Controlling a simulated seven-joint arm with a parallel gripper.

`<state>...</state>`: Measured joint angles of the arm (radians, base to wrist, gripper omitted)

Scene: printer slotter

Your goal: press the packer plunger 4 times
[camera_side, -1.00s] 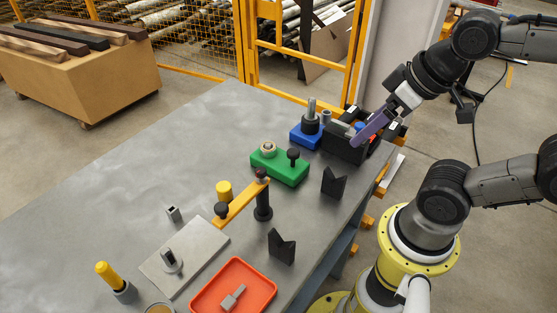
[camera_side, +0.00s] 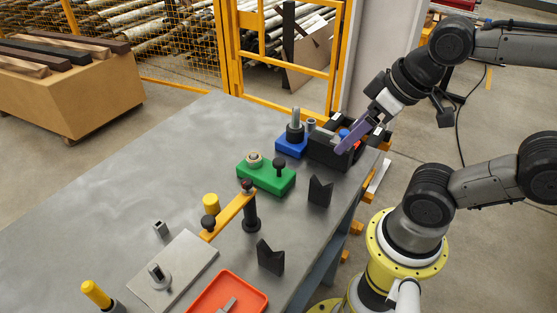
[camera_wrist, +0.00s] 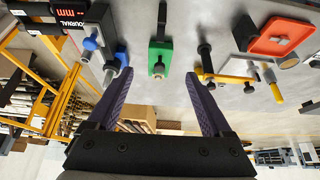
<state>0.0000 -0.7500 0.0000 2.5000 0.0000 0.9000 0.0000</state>
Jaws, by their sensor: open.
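My gripper (camera_wrist: 158,77) has two long purple fingers spread well apart with nothing between them. In the side view my gripper (camera_side: 342,149) is at the table's far right, over or in front of the black boxes; the exact gap cannot be told. A blue base (camera_side: 291,146) with an upright grey post and black collar (camera_side: 295,131) stands left of it. A green block (camera_side: 266,178) carries a black knob (camera_side: 279,163) and a ringed round piece (camera_side: 254,159). Which fixture is the packer plunger cannot be told. The wrist view shows the green block (camera_wrist: 160,50) beyond the fingers.
Black boxes (camera_side: 325,152) stand by the table's right edge. A yellow lever (camera_side: 228,216) on a black post, black V-shaped stands (camera_side: 319,191), a grey plate (camera_side: 172,272) and an orange tray (camera_side: 228,297) are nearer. The table's left part is clear.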

